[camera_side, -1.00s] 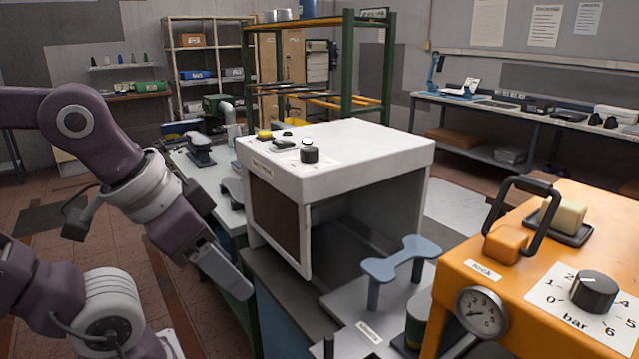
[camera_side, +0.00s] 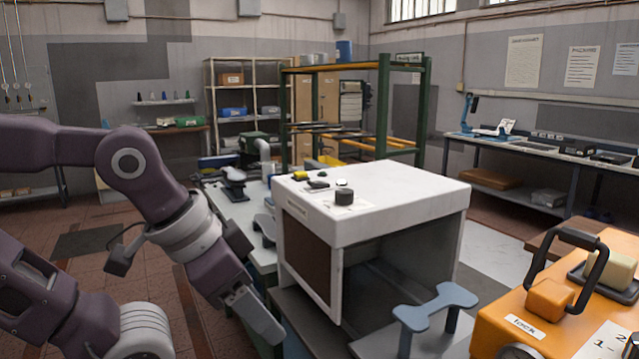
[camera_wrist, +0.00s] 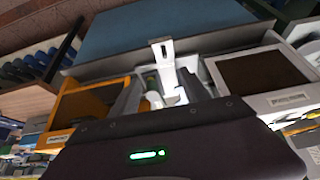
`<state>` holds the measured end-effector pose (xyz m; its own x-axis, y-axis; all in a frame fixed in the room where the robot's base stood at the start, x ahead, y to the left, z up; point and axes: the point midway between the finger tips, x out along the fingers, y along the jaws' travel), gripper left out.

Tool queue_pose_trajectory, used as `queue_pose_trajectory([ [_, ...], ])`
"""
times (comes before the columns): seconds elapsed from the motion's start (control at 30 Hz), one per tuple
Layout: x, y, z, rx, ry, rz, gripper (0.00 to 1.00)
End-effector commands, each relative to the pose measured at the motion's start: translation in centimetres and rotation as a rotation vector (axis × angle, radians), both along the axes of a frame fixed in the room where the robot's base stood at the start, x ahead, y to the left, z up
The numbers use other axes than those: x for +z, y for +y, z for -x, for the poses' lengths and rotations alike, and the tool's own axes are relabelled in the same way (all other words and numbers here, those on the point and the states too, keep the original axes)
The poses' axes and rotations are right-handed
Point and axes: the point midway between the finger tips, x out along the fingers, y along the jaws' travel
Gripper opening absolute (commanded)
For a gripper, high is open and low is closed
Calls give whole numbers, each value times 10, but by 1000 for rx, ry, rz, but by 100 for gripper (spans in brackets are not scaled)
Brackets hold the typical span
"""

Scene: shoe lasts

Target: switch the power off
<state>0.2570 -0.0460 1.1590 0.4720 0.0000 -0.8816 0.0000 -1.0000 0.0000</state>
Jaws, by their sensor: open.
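The white box-shaped machine (camera_side: 385,210) stands in the middle of the side view, with an open front bay. On its top sit a small yellow-and-black control (camera_side: 300,175), a flat black control (camera_side: 317,184), a small pale button (camera_side: 341,182) and a black knob (camera_side: 344,197). I cannot tell which one is the power switch, or its setting. My gripper (camera_side: 260,318) is open and empty, pointing down, left of the machine and well below its top.
An orange machine (camera_side: 560,310) with a black handle (camera_side: 565,250) and a "lock" label stands at the right front. A blue-grey stand (camera_side: 437,302) stands before the white machine's bay. A green rack (camera_side: 383,110) rises behind. Space above the white machine's top is clear.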

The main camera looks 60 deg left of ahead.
Motion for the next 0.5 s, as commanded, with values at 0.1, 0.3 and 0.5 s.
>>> queue_pose_trajectory([
  [0.1,0,0,0,0,0,0,55],
  [0.3,13,-1,-23,-14,48,70,15],
  [0.5,69,59,-126,-70,-68,292,0],
])
